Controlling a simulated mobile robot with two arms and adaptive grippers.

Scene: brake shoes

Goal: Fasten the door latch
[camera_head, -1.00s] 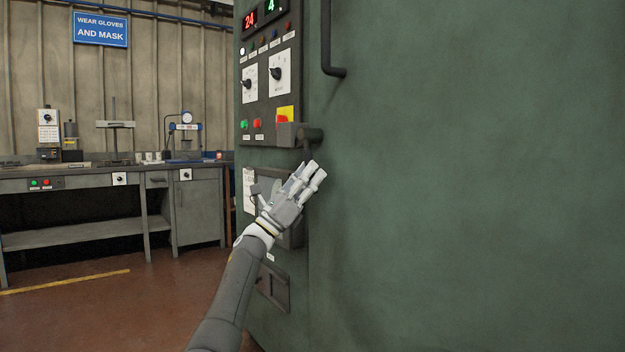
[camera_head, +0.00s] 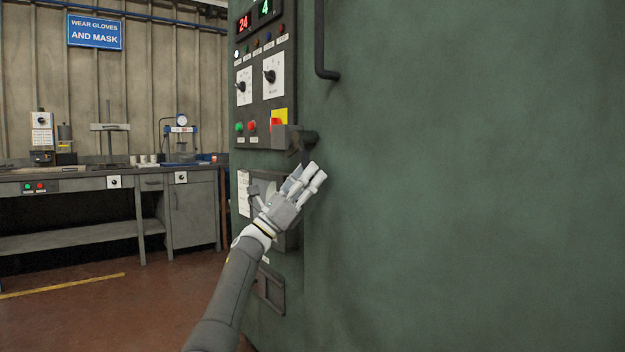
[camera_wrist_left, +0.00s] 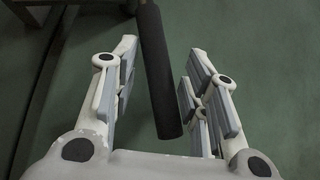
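The door latch (camera_head: 290,138) is a dark grey block with a dark bar on the edge of the green cabinet door (camera_head: 450,180). My left gripper (camera_head: 306,178) is just below the latch in the head view, its fingers pointing up and to the right. In the left wrist view, the latch's dark cylindrical handle (camera_wrist_left: 160,75) extends between the spread fingers of my left gripper (camera_wrist_left: 158,75). A gap shows on each side, so the gripper appears open and not closed on it. My right gripper is not in view.
A control panel (camera_head: 266,75) with knobs and lit buttons is above and left of the latch. A fixed dark door handle (camera_head: 320,45) is above right. A workbench (camera_head: 90,185) stands at the back left, with open floor before it.

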